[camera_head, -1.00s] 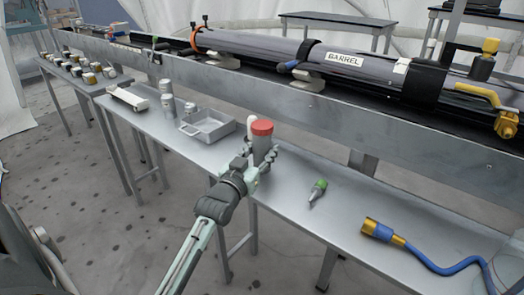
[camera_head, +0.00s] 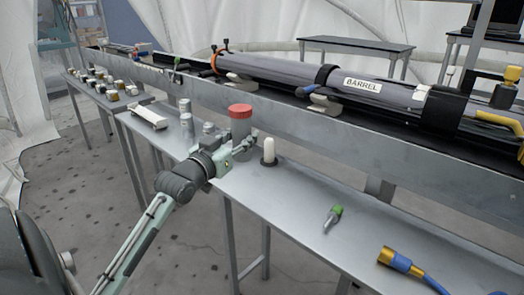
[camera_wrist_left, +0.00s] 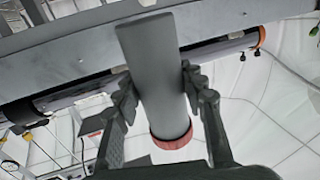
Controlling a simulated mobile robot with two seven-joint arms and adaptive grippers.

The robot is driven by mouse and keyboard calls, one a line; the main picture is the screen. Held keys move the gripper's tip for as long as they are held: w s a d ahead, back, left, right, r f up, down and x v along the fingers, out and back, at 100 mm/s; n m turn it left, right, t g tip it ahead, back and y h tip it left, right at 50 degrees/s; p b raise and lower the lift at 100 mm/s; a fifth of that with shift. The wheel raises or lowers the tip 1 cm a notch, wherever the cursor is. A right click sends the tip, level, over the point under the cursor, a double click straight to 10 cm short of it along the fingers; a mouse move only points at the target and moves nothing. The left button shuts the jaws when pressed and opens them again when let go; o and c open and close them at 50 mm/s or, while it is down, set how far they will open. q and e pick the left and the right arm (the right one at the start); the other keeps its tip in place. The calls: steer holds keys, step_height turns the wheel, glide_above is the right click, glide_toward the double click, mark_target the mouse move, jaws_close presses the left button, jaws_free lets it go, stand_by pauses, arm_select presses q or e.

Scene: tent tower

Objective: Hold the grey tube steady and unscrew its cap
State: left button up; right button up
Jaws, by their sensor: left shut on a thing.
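The grey tube (camera_head: 240,130) is upright at the middle of the head view, with its red cap (camera_head: 240,111) on top. My left gripper (camera_head: 243,145) is shut on the tube below the cap. In the left wrist view the tube (camera_wrist_left: 155,65) lies between the two fingers of my left gripper (camera_wrist_left: 160,80), and the red cap (camera_wrist_left: 172,141) shows at its lower end. In the head view the gripper hides the tube's lower part, so I cannot tell if it touches the bench. My right gripper is not in view.
A white rod on a dark base (camera_head: 268,150) stands right of the tube. A green-topped small tool (camera_head: 333,217) and a blue hose with a brass end (camera_head: 392,259) lie farther right on the metal bench (camera_head: 300,200). The long barrel (camera_head: 290,73) runs behind.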

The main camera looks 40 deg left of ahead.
arm_select(q)
steer(key=shift+s+a+r, duration=0.25)
steer(key=shift+a+r, duration=0.1)
steer(key=shift+a, duration=0.1)
steer(key=shift+s+a+r, duration=0.2)
steer(key=shift+a+r, duration=0.1)
steer(key=shift+a, duration=0.15)
steer(key=o, duration=0.6)
steer(key=shift+c, duration=0.2)
jaws_close()
